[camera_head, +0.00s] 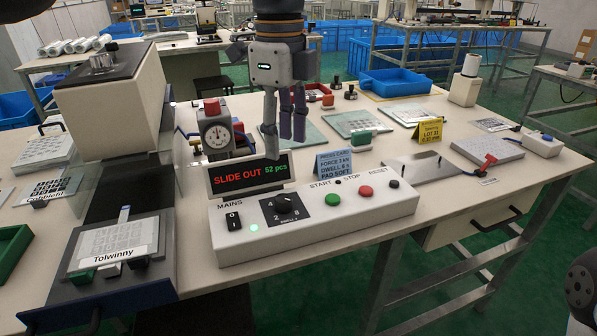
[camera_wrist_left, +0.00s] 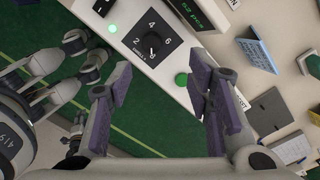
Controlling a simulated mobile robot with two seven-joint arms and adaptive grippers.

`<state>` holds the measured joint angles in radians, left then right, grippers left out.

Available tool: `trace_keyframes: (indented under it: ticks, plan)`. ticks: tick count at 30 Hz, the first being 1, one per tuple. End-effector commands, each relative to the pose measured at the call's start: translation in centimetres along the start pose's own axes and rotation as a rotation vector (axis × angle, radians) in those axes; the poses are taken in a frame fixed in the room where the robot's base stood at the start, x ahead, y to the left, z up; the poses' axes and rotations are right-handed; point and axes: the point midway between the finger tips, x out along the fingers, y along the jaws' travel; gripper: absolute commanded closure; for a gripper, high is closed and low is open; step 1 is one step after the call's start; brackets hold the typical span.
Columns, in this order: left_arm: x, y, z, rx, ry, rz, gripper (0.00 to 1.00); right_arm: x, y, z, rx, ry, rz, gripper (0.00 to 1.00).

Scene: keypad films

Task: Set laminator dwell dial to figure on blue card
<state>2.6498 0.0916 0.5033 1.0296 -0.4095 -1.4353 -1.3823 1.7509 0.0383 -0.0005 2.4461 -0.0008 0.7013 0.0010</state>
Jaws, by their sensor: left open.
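The dwell dial (camera_head: 285,205) is a black knob on a black square plate marked with numbers, on the white console (camera_head: 340,215). It also shows in the left wrist view (camera_wrist_left: 152,43), where its exact setting is hard to tell. The blue card (camera_head: 334,163) stands behind the console; its small print includes force, dwell and pad lines, and the dwell figure looks like 8. My left gripper (camera_head: 285,140) is open and empty, fingers down, above and behind the dial. Its spread fingers (camera_wrist_left: 163,90) frame the lower wrist view, apart from the dial.
The console carries a mains switch (camera_head: 233,220), a green button (camera_head: 333,200) and a red button (camera_head: 365,191). A lit display (camera_head: 250,177) and a gauge (camera_head: 216,135) stand close by the gripper. Grey jointed parts (camera_wrist_left: 50,95), perhaps mine, show at left.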

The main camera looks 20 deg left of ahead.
Motion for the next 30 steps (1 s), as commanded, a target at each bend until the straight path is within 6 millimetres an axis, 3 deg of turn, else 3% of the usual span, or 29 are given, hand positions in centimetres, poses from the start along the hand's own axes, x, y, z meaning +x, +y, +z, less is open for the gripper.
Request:
trace_keyframes:
  ticks: [2, 5, 12, 18, 28, 29, 30]
  plan:
    - [-0.2, 0.1, 0.0, 0.006, -0.002, -0.001, 0.54, -0.1, 0.0, 0.2, 0.0, -0.005, 0.0, 0.6]
    - [1.1, 0.2, 0.0, 0.006, -0.002, 0.001, 0.54, -0.2, 0.0, 0.2, 0.0, -0.003, 0.0, 0.6]
    - [7.3, 0.2, 0.0, 0.005, -0.002, 0.002, 0.54, -0.6, 0.0, 0.0, 0.0, 0.009, 0.0, 0.6]
    - [10.8, 0.1, 0.1, 0.003, -0.002, -0.001, 0.54, -0.7, 0.0, -0.1, 0.0, 0.013, -0.001, 0.6]
    - [11.6, 0.1, 0.0, 0.003, -0.002, -0.003, 0.54, -0.8, 0.0, -0.1, 0.0, 0.014, -0.001, 0.6]
    - [11.6, 0.1, 0.0, 0.003, -0.002, -0.003, 0.56, -0.8, 0.0, -0.1, 0.0, 0.014, -0.001, 0.6]
    - [11.6, 0.1, 0.0, 0.003, -0.002, -0.003, 0.66, -0.8, 0.0, -0.1, 0.0, 0.014, -0.001, 0.6]
